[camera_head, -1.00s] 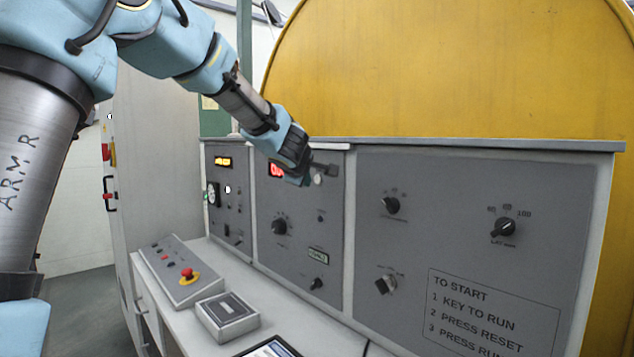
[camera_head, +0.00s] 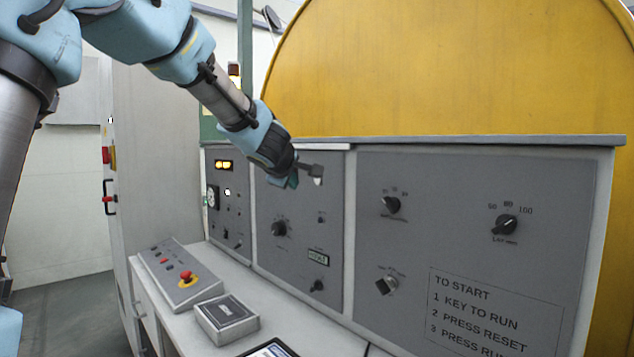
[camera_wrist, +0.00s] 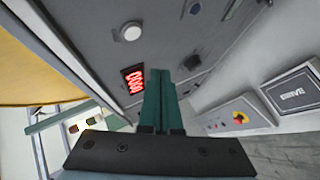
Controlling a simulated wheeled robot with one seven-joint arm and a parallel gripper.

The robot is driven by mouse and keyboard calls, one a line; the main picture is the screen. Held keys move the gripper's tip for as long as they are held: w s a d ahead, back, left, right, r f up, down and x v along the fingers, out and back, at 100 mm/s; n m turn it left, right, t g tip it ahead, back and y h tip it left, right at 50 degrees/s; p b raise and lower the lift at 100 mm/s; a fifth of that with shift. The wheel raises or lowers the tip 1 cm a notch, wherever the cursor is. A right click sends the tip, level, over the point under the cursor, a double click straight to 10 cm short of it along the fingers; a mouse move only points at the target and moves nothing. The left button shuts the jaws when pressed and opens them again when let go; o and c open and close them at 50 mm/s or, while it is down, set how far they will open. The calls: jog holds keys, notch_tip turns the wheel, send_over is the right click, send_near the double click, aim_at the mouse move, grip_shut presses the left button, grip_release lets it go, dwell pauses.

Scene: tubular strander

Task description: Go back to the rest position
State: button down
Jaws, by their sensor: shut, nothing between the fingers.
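My gripper (camera_head: 291,181) is at the upper part of the middle grey control panel (camera_head: 268,236) in the head view, in front of where its red display sits. In the wrist view my gripper's two green fingers (camera_wrist: 158,85) are together with nothing between them. The red lit display (camera_wrist: 133,79) shows to their left, and a round pale button (camera_wrist: 132,31) shows above it. I cannot tell the exact gap between the fingertips and the panel.
The right panel (camera_head: 478,185) carries several knobs and a start notice. A sloped box with a red emergency stop (camera_head: 187,278) and a small dark-topped box (camera_head: 227,318) stand on the white desk (camera_head: 300,337) below. A yellow drum cover (camera_head: 440,70) rises behind the panels.

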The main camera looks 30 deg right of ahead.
dwell(0.3)
jog(key=s+a+f+m+g+y, duration=0.25)
jog(key=a+f, duration=0.45)
jog(key=a, duration=0.4)
jog(key=s+a+f+m+g+y, duration=0.1)
jog(key=s+a+f+m, duration=0.15)
jog(key=a+f, duration=0.6)
jog(key=s+a+f+m+g+y, duration=0.1)
jog(key=s+a+f+g+y, duration=0.3)
jog(key=a, duration=0.8)
jog(key=s+a+f, duration=0.3)
jog(key=s+a, duration=0.1)
jog(key=a, duration=0.1)
jog(key=s+a+f+m+g, duration=0.1)
jog(key=s+a+f, duration=0.2)
jog(key=s+a, duration=0.2)
jog(key=shift+a+m, duration=0.3)
jog(key=shift+a, duration=0.45)
jog(key=shift+y, duration=0.25)
